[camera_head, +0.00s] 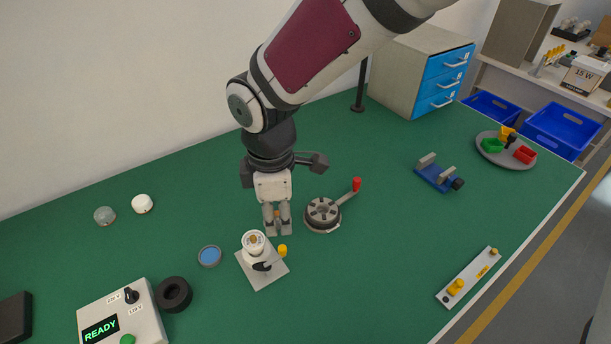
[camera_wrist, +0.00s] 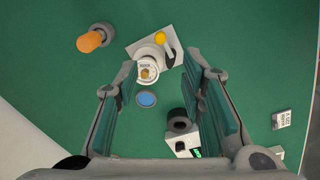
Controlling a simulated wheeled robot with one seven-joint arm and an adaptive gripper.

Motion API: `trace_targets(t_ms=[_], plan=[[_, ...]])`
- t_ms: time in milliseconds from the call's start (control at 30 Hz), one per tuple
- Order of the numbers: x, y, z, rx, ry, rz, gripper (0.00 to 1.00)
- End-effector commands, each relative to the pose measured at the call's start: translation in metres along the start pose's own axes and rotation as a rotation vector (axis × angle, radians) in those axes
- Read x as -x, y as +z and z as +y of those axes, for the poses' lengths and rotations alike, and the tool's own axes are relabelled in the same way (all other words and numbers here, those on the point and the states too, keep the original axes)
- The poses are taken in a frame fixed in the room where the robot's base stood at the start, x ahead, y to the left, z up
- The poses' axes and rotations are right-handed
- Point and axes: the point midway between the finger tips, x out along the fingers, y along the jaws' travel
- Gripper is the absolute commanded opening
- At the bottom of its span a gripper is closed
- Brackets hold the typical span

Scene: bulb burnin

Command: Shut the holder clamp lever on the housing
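The white round housing (camera_head: 253,246) stands on a pale square plate (camera_head: 264,281) in front of my gripper. It also shows in the wrist view (camera_wrist: 148,72), with a brass-coloured centre. The clamp lever's yellow knob (camera_head: 283,250) is at the right side of the plate; it also shows in the wrist view (camera_wrist: 160,38). A dark piece (camera_head: 262,266) sits at the housing's front. I cannot tell the lever's exact angle. My gripper (camera_head: 277,231) points down just behind the housing. In the wrist view its fingers (camera_wrist: 164,95) are wide apart with nothing held between them.
A round grey fixture (camera_head: 322,214) with a red-tipped handle stands close to my gripper's right. A blue disc (camera_head: 209,256) and black ring (camera_head: 174,294) lie left of the plate, near the control box (camera_head: 108,325) reading READY. The table front is mostly clear.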

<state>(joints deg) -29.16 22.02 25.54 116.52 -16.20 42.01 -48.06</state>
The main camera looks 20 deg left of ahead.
Motion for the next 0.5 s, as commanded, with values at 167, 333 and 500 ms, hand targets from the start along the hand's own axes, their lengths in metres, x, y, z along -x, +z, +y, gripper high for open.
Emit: trace_targets(t_ms=[167,333,500], plan=[[-0.034,0.001,-0.001,0.0,-0.005,-0.002,0.36],[-0.067,0.0,-0.002,-0.001,-0.005,-0.001,0.36],[-0.097,0.001,-0.002,-0.002,-0.004,-0.002,0.36]])
